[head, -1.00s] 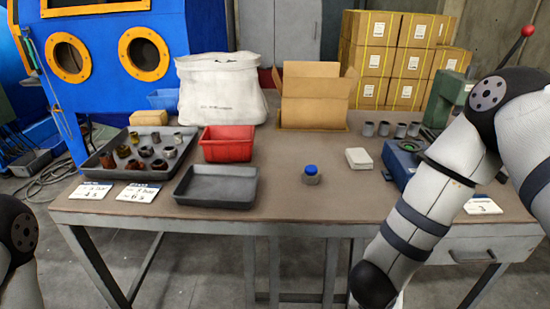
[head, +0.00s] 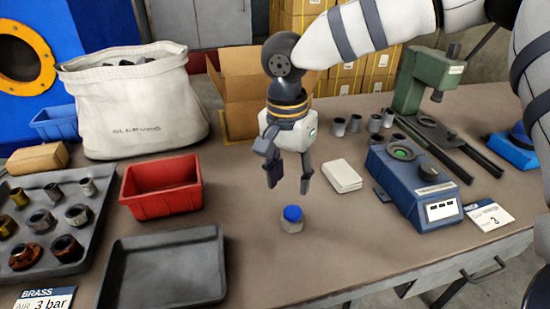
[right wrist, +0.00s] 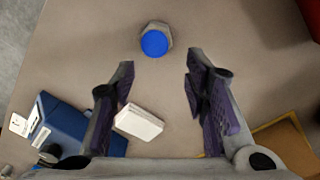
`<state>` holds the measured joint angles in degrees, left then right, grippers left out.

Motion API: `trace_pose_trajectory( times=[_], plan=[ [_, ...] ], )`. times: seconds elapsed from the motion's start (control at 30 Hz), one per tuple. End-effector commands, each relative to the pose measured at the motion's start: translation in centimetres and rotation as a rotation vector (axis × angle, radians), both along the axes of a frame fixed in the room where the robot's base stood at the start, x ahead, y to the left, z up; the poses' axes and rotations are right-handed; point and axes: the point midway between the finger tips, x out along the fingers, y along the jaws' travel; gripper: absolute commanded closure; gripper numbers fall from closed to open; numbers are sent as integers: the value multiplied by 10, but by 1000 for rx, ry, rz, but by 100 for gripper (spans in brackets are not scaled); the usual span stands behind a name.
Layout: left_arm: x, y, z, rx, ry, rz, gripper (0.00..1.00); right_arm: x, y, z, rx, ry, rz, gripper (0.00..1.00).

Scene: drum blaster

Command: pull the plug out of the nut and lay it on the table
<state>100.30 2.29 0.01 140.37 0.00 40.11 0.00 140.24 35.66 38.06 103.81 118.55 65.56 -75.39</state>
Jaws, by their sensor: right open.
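A grey hex nut (head: 291,225) stands on the table, with a blue plug (head: 292,213) in its top. In the right wrist view the blue plug (right wrist: 154,43) is seen from above, with the nut's rim (right wrist: 165,31) around it. My right gripper (head: 288,190) is open and empty, pointing down above the nut and apart from it. In the right wrist view the fingers (right wrist: 158,85) are spread wide, and the plug lies beyond their tips. My left gripper is not in view.
The brown table (head: 330,240) is bare around the nut. A black tray (head: 165,285) and red bin (head: 162,202) stand to its left. A white block (head: 341,176) and blue device (head: 415,190) are to its right. A white sack (head: 135,115) is behind.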

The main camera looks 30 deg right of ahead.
Motion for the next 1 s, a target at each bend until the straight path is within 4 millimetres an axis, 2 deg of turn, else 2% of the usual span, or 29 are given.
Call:
trace_pose_trajectory(
  times=[0.2,0.4,0.6,0.9,1.0],
  plan=[
    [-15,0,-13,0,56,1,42,-1,-2,-38,-1,15,0,58],
    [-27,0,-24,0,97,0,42,-2,-4,-66,-1,13,-1,58],
    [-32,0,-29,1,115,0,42,-2,-5,-78,-1,8,0,58],
    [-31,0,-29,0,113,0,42,-1,-5,-77,-1,2,0,58],
    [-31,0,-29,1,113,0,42,-1,-5,-77,-1,2,0,81]
  ],
)
